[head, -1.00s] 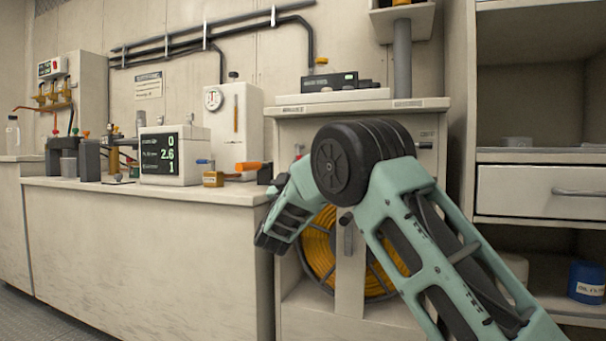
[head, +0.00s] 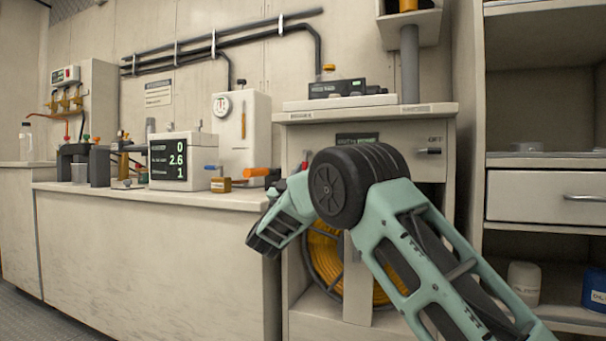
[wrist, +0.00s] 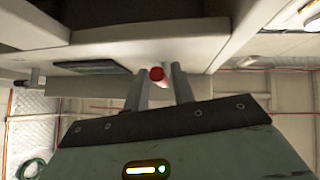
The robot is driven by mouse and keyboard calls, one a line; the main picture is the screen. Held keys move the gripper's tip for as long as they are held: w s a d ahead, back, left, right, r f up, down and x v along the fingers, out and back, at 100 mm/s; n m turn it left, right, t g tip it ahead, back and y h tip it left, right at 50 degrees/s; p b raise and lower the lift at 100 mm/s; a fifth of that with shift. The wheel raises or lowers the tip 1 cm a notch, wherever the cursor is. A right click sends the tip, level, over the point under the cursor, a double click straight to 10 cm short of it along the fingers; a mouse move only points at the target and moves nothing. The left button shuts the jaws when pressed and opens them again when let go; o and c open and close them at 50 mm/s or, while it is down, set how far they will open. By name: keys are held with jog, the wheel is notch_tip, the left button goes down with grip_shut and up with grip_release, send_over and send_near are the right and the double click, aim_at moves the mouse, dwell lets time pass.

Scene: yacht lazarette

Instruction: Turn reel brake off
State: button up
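The cabinet (head: 300,255) holds an orange hose reel (head: 325,262) in its open lower bay, partly hidden by my arm. Its upper panel carries a dark label plate (head: 357,140), which also shows in the wrist view (wrist: 85,66). A dark knob (head: 430,151) juts out at the right under lettering that looks like OFF. A small red-tipped part (head: 303,160) shows at the panel's left. In the wrist view its red round end (wrist: 157,74) appears between the fingers of my gripper (wrist: 160,88). The fingers look apart, with gaps beside it. I cannot tell which control is the reel brake.
A counter (head: 150,235) on the left carries a display box (head: 170,160), a gauge box (head: 241,132) and small tools. Shelves with a drawer (head: 545,196) stand on the right. A black device (head: 337,88) sits on the cabinet top.

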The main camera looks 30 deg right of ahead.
jog(key=shift+o, duration=0.6)
jog(key=p+v, duration=0.4)
jog(key=v, duration=1.3)
jog(key=shift+f+p, duration=0.2)
jog(key=shift+p, duration=0.15)
jog(key=shift+a, duration=0.1)
